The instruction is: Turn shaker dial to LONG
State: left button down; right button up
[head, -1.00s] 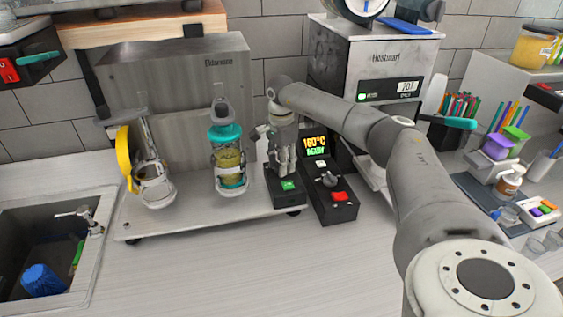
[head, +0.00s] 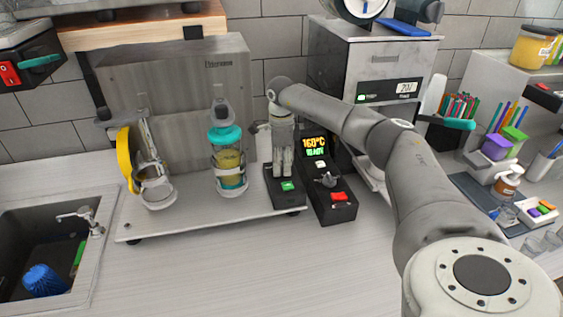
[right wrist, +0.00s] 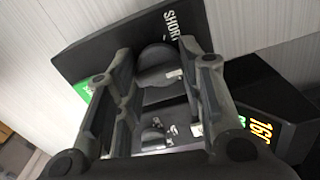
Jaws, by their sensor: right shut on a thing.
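The shaker dial (right wrist: 158,66) is a dark round knob on a black control panel (right wrist: 105,45), with the word SHORT printed beside it in the right wrist view. The rest of the dial's labels are hidden by my fingers. My right gripper (right wrist: 157,58) is shut on the dial, one finger on each side. In the head view the right gripper (head: 282,168) points down at the black box (head: 287,203) with a green button, and hides the dial. My left gripper is out of view.
A second black control box (head: 333,207) with a 160°C display, a knob and a red button stands close on the right. A shaker bottle with a teal lid (head: 229,165) is clamped to the left. The front counter is clear.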

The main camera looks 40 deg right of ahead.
jog(key=m+p, duration=0.1)
jog(key=m, duration=0.5)
jog(key=shift+r+m, duration=0.1)
jog(key=shift+m, duration=0.2)
jog(key=m, duration=0.5)
jog(key=shift+p, duration=0.3)
jog(key=shift+m, duration=0.3)
jog(key=shift+c, duration=0.2)
jog(key=o, duration=1.1)
jog(key=shift+c, duration=0.2)
notch_tip(320, 180, up, 12)
